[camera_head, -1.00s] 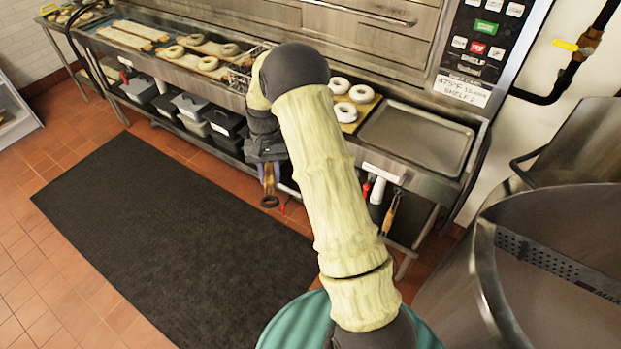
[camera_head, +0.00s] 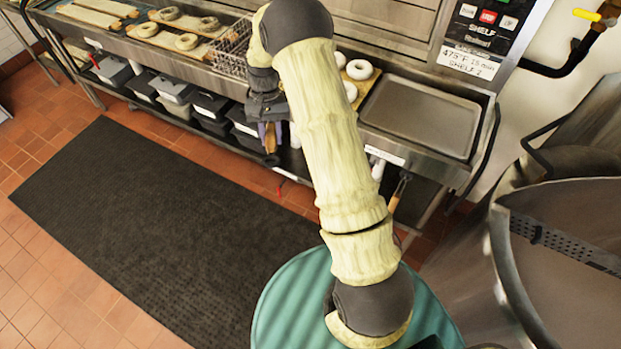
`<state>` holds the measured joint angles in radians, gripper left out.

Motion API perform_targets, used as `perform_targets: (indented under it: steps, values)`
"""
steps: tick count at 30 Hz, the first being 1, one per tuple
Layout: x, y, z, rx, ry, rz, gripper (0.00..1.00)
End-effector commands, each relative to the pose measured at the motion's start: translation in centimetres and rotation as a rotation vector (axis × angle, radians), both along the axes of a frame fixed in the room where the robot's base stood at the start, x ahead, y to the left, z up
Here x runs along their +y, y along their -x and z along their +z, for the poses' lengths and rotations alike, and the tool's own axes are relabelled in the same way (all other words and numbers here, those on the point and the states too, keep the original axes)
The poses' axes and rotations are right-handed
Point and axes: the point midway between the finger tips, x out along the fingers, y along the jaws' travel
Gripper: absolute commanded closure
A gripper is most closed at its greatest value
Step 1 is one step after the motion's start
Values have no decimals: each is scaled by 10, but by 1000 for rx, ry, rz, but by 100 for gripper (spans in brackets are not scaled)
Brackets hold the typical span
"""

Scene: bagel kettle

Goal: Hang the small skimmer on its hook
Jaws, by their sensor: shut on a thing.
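My gripper (camera_head: 268,136) hangs in front of the steel counter's front edge, left of my forearm. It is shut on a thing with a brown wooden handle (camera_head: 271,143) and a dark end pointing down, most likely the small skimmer. Most of that thing is hidden by my gripper and wrist. Another wooden-handled tool (camera_head: 398,193) hangs under the counter's front, to the right of my forearm. The skimmer's hook cannot be made out, and I cannot tell which tool is which size.
The steel counter (camera_head: 440,172) carries boards with bagels, a wire basket (camera_head: 236,48) and an empty tray (camera_head: 420,118). Grey bins (camera_head: 172,92) stand on its lower shelf. A large steel kettle (camera_head: 520,255) is at the right. The black floor mat (camera_head: 150,215) is clear.

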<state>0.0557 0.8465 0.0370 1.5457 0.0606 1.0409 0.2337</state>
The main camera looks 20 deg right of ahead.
Motion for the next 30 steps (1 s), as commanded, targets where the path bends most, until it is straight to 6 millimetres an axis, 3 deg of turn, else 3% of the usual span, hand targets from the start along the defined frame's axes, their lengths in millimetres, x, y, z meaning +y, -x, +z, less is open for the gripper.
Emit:
perform_targets:
  steps: [5,11,18,30]
  values:
    - [-8,5,-19,22,-6,39,100]
    - [-30,21,-71,105,-21,204,100]
    - [-63,39,-128,253,-14,487,100]
    - [-111,47,-200,538,116,998,100]
